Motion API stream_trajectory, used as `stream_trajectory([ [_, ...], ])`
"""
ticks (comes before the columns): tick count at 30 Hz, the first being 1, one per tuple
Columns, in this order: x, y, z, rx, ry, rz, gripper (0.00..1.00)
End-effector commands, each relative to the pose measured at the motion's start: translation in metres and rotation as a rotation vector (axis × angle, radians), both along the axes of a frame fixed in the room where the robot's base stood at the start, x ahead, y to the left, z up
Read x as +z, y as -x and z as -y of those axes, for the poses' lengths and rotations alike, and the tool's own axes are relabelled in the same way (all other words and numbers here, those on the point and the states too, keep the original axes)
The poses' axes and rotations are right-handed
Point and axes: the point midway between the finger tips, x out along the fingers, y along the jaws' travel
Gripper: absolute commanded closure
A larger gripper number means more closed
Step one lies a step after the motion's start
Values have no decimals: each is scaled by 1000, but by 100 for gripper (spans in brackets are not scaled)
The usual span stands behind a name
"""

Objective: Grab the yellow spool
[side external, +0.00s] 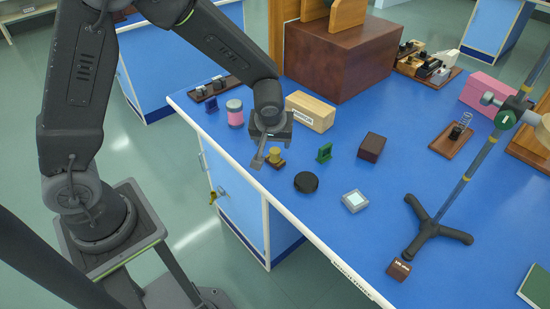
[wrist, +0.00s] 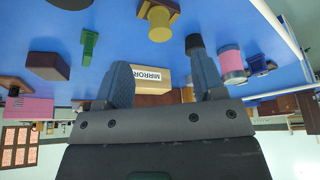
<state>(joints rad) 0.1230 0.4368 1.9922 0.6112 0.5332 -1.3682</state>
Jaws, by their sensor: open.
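The yellow spool (side external: 275,155) stands on a small brown base on the blue bench, near its left edge. It also shows at the top of the wrist view (wrist: 158,22), ahead of the fingers and apart from them. My gripper (side external: 260,153) is beside the spool, to its left in the side view, and overlaps the bench edge there. In the wrist view my gripper (wrist: 160,60) has its two fingers spread wide with nothing held between them.
A wooden box labelled MIRROR (side external: 310,112), a pink spool (side external: 235,113), a green stand (side external: 325,152), a black disc (side external: 306,182) and a dark brown box (side external: 371,147) surround the yellow spool. A tripod stand (side external: 438,232) is farther right.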

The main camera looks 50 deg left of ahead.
Motion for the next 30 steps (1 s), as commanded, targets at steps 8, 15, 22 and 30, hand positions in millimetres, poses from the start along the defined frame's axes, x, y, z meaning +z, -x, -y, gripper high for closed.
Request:
stream_trajectory([
  [8, -33, -10, -10, 0, 1, -1, 37],
  [15, -55, -18, -17, 1, 1, -3, 37],
  [22, -80, -27, -23, 0, 1, 0, 37],
  [30, -82, -27, -24, 0, 1, 0, 37],
])
